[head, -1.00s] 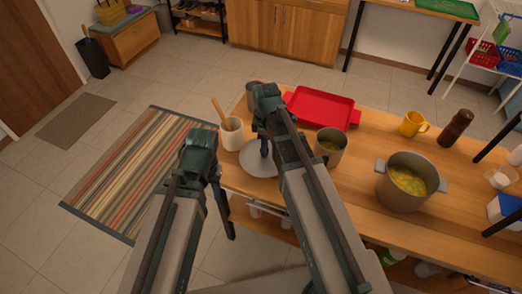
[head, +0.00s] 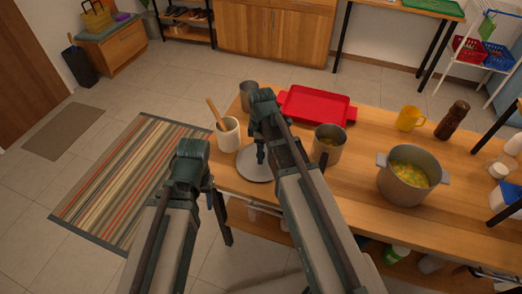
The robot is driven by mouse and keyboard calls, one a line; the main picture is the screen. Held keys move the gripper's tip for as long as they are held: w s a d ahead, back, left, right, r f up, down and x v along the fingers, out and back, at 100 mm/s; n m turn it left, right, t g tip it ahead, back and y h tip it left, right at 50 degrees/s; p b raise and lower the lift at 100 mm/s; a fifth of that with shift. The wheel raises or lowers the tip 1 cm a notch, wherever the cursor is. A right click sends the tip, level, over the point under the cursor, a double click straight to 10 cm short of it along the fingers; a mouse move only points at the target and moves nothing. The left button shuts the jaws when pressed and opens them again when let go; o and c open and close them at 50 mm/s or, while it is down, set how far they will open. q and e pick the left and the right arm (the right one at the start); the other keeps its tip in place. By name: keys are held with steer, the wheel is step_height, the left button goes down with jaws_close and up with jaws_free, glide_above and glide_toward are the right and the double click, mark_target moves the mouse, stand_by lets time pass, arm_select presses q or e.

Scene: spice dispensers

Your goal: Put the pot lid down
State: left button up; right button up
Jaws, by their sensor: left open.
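The pot lid (head: 251,172) is a grey disc near the left end of the wooden table, beside the utensil crock. It looks level; whether it touches the tabletop is hard to tell. My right gripper (head: 262,156) is over the lid, with its fingers pointing down at the lid's middle. The gripper hides the knob, so its grip is unclear. My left gripper (head: 220,215) is open and empty, off the table's left edge. The pot (head: 404,188) stands uncovered on the right, with yellow-green soup inside.
The crock (head: 229,138) with a wooden utensil stands just behind the lid. A metal canister (head: 327,150), red tray (head: 318,107), yellow mug (head: 409,119) and brown pepper mill (head: 452,120) are on the table (head: 355,190). Bare tabletop lies between canister and pot.

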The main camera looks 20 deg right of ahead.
step_height(320, 180, up, 12)
steer(key=p, duration=1.2)
steer(key=s+a+m+h, duration=0.1)
steer(key=s+a+m, duration=0.9)
steer(key=s, duration=0.4)
steer(key=shift+s+r, duration=0.2)
steer(key=shift+s, duration=0.15)
steer(key=shift+a, duration=0.1)
stand_by(0.3)
